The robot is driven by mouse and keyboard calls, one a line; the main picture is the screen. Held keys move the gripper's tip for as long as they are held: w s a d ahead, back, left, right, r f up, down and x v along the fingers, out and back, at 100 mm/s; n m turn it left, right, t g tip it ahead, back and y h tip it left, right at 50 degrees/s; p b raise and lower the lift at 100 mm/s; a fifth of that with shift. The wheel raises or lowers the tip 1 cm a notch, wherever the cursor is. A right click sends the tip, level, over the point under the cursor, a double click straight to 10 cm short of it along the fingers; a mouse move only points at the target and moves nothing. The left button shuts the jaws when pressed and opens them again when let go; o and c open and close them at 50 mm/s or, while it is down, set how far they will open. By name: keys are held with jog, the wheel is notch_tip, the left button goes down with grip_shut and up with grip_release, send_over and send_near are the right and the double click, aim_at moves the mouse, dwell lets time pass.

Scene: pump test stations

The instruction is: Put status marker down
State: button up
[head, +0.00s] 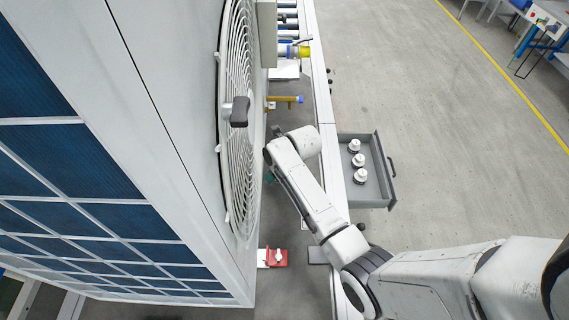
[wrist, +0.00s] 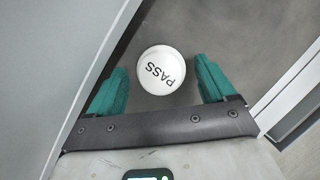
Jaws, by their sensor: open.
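The status marker (wrist: 161,70) is a round white piece marked "PASS", seen from above in the wrist view on a grey surface. My gripper (wrist: 160,74) is open, with one teal finger on each side of the marker. Small gaps show between the marker and both fingers, so it is not gripped. In the head view my gripper (head: 270,178) is mostly hidden by my arm and the fan unit, with only a bit of teal showing. This marker cannot be made out there.
A large fan unit (head: 120,110) with a round grille stands close on the left. An open grey drawer (head: 374,192) holds 3 white pieces. A red holder (head: 279,260) with a white piece sits below. Pipes and a yellow-capped fitting (head: 304,52) lie along the bench. Open floor lies right.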

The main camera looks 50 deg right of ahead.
jog(key=p+v, duration=0.1)
jog(key=v, duration=1)
jog(key=shift+r, duration=0.2)
jog(key=shift+s, duration=0.15)
